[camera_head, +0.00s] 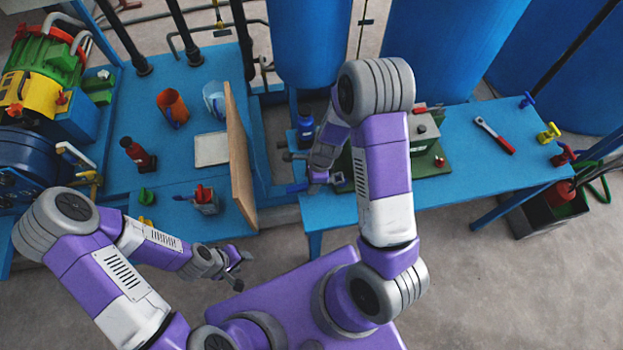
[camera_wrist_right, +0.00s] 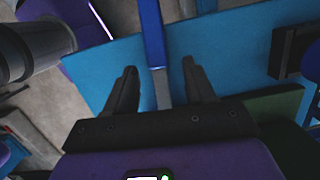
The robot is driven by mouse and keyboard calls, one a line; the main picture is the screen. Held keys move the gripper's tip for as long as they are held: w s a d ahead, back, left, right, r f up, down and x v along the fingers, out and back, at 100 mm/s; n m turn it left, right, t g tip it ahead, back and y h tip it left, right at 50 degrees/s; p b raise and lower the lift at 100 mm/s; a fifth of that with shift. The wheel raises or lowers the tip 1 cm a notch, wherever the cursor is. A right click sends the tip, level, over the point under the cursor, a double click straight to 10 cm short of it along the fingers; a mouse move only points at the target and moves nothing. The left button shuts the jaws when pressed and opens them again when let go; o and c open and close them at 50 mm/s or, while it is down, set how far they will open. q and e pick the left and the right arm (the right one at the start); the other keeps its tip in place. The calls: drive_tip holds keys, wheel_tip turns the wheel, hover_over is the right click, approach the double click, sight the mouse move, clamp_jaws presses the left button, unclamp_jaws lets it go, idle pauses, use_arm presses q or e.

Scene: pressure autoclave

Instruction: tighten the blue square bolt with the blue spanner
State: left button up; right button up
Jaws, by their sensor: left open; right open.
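A spanner with a blue handle (camera_wrist_right: 151,30) and a silver shaft runs between the spread fingers of my right gripper (camera_wrist_right: 160,70) in the right wrist view. Both fingers stand apart from it. In the head view, a blue piece that looks like this handle (camera_head: 297,187) shows at the left end of the right bench, beside my right gripper (camera_head: 292,172), which my forearm partly covers. My left gripper (camera_head: 240,264) is open and empty over the floor in front of the left bench. I cannot make out the blue square bolt.
An upright wooden board (camera_head: 240,160) edges the left bench (camera_head: 205,75). A dark crate (camera_head: 545,215) stands on the floor at right.

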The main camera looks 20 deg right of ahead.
drive_tip(key=r+p, duration=0.1)
drive_tip(key=r, duration=0.1)
drive_tip(key=d+r+p, duration=0.1)
drive_tip(key=r, duration=0.2)
drive_tip(key=r+p, duration=0.1)
drive_tip(key=r, duration=0.1)
drive_tip(key=shift+s+d+r, duration=0.2)
drive_tip(key=shift+s, duration=0.05)
